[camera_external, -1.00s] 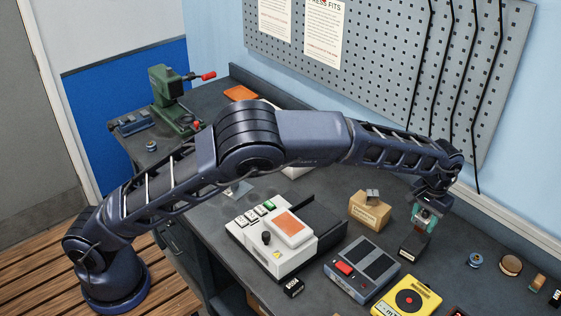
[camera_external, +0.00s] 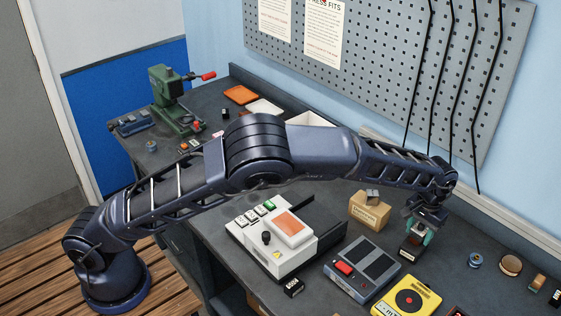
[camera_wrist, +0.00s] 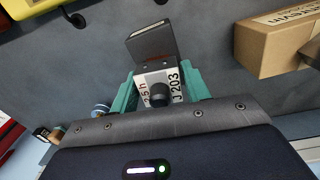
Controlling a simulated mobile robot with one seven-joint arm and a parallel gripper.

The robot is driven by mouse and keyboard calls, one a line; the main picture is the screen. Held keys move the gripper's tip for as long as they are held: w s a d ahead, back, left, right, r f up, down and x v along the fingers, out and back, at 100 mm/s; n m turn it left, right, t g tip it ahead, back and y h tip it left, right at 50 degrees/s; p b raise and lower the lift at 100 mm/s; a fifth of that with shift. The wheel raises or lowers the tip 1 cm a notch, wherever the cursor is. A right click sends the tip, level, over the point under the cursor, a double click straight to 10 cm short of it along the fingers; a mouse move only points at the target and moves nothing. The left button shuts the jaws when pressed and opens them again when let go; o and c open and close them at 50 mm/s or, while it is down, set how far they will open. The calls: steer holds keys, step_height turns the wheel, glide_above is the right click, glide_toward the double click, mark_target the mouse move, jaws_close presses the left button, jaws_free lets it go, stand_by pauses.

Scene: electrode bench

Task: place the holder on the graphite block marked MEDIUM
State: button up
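The holder (camera_wrist: 155,76), with white labels and a black round knob, sits between the teal fingers of my gripper (camera_external: 420,232) in the wrist view. The fingers (camera_wrist: 160,88) lie close along both its sides, and my gripper looks shut on it. A dark block (camera_external: 410,250) lies directly under the gripper in the external view. It shows just beyond the holder in the wrist view (camera_wrist: 151,40). The holder is at or just above this block; I cannot tell whether they touch. The block's marking is too small to read.
A cardboard box (camera_external: 368,214) with a metal piece on top stands close left of the gripper. A grey device with a red button (camera_external: 362,270) and a yellow device (camera_external: 407,299) are in front. A small black block (camera_external: 293,287) with white lettering lies near the white machine (camera_external: 263,247).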

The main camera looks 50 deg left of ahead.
steer(key=shift+o, duration=1.1)
